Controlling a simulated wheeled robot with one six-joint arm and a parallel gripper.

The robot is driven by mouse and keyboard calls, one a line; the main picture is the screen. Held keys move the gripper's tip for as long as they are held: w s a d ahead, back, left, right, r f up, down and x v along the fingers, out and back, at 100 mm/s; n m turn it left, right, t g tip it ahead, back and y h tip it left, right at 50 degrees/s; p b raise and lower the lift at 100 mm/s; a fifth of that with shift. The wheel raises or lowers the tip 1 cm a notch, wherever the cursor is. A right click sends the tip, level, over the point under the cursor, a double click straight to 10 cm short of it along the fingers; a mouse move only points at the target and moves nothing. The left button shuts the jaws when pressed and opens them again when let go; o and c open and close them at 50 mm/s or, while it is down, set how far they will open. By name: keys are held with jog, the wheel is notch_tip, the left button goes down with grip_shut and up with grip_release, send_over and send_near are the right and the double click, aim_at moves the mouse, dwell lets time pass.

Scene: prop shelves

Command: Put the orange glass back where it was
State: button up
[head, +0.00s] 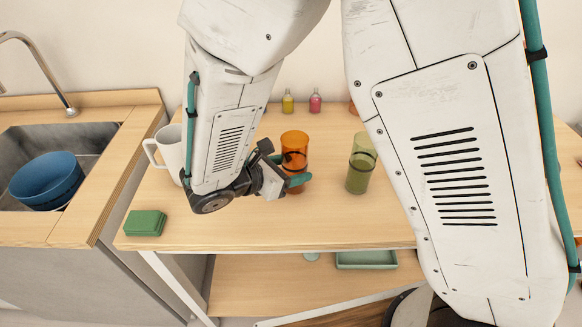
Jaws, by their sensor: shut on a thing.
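The orange glass (295,147) is upright at the middle of the wooden shelf top, and its base looks to be on or just above the surface; I cannot tell which. My gripper (297,180) is shut on the orange glass at its lower part, coming from the left. One teal fingertip shows across the front of the glass.
A green glass (360,170) stands close on the right. A white mug (168,152) and a green block (146,223) are on the left. Small yellow (288,103) and pink (315,102) bottles stand behind. A sink with a blue bowl (47,180) is far left. The front middle is clear.

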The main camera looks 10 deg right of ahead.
jog(key=shift+f, duration=0.1)
jog(key=o, duration=1.3)
jog(key=shift+c, duration=0.2)
jog(key=shift+a+r, duration=0.1)
jog(key=shift+r, duration=0.1)
jog(key=v, duration=1.1)
jog(key=shift+s+a+r, duration=0.15)
jog(key=shift+s+a, duration=0.1)
jog(key=shift+a, duration=0.05)
